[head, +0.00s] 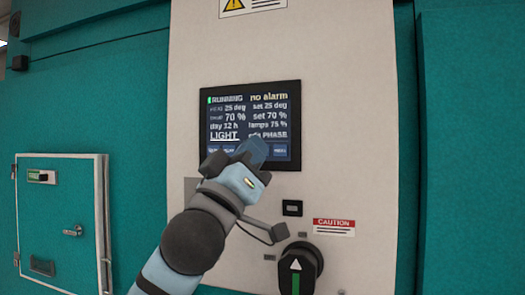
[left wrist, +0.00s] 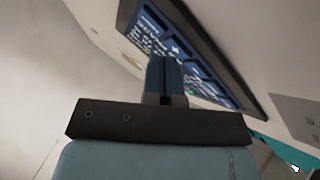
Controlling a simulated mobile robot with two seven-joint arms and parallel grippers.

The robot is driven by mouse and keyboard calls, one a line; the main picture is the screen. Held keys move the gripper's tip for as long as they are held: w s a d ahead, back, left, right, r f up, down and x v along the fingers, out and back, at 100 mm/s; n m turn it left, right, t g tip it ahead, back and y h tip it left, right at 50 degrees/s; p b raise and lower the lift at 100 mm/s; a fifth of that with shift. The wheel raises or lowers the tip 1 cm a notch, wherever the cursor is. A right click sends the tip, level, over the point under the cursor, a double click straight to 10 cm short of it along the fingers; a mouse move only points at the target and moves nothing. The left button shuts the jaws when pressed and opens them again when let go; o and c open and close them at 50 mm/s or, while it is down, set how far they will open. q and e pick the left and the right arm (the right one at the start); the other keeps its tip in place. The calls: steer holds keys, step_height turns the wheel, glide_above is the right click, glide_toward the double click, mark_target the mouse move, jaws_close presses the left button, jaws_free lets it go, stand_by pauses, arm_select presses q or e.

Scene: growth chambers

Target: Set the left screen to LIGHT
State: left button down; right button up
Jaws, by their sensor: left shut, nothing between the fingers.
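The screen (head: 226,94) is a dark display in a pale panel, and it is lit. It reads RUNNING, "no alarm", "day 12 h", and LIGHT underlined at lower left, with PHASE at lower right. My left gripper (head: 256,151) is shut and empty, with its tips in front of the screen's lower middle. It hides part of the bottom row of buttons. In the left wrist view the shut fingers (left wrist: 167,72) point at the tilted screen (left wrist: 217,86). I cannot tell whether the tips touch it. My right gripper is not in view.
Below the screen are a small black socket (head: 292,208), a red CAUTION label (head: 334,226) and a black knob (head: 299,268) with a green mark. A small teal door (head: 60,215) with a white frame is at left. Teal walls flank the panel.

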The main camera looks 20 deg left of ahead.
arm_select(q)
steer(key=shift+s, duration=0.55)
steer(key=shift+s+a+p, duration=0.1)
steer(key=shift+s+p, duration=0.3)
steer(key=shift+s, duration=2.1)
